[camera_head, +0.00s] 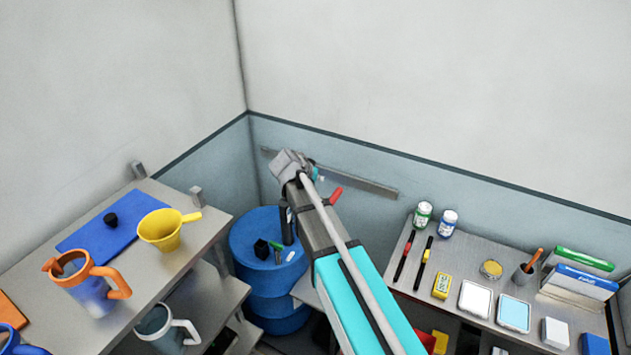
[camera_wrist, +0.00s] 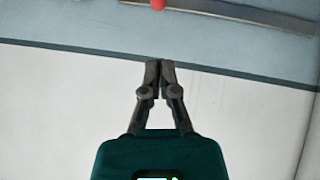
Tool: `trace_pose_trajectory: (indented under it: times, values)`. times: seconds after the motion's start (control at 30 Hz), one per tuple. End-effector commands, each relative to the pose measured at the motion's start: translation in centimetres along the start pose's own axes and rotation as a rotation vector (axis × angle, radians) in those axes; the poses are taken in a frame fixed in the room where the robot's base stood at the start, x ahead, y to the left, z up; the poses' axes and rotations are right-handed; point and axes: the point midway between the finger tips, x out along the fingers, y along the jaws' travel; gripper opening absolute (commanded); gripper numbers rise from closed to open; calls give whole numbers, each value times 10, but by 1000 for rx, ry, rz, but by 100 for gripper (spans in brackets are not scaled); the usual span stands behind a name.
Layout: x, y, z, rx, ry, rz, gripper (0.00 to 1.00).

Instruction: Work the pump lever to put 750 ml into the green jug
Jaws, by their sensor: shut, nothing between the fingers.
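A blue drum (camera_head: 262,245) stands in the corner, with a dark upright pump part (camera_head: 286,222) on its top, partly behind my arm. A red grip (camera_head: 336,194), which looks like the pump lever's end, sticks out to the right of my arm. A red tip (camera_wrist: 157,4) also shows at the top edge of the wrist view. My gripper (camera_wrist: 159,64) is shut and empty, apart from that red tip. In the head view its fingers are not clear. No plainly green jug shows; a grey-teal jug (camera_head: 158,322) with a white handle stands low at the left.
The left bench (camera_head: 195,225) holds an orange-handled jug (camera_head: 92,292), a yellow funnel jug (camera_head: 160,231) and a blue mat (camera_head: 95,245). A right bench (camera_head: 470,255) holds bottles, pens and boxes. A rail (camera_head: 370,186) runs along the wall behind my arm.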

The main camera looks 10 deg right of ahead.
Motion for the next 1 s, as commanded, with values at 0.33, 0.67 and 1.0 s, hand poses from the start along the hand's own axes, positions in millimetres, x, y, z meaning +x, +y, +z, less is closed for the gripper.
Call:
trace_pose_trajectory:
  times: [0.33,0.67,1.0]
  values:
    - [41,-1,2,1,0,0,0]
    - [76,-1,2,1,0,0,0]
    - [98,0,16,0,0,0,0]
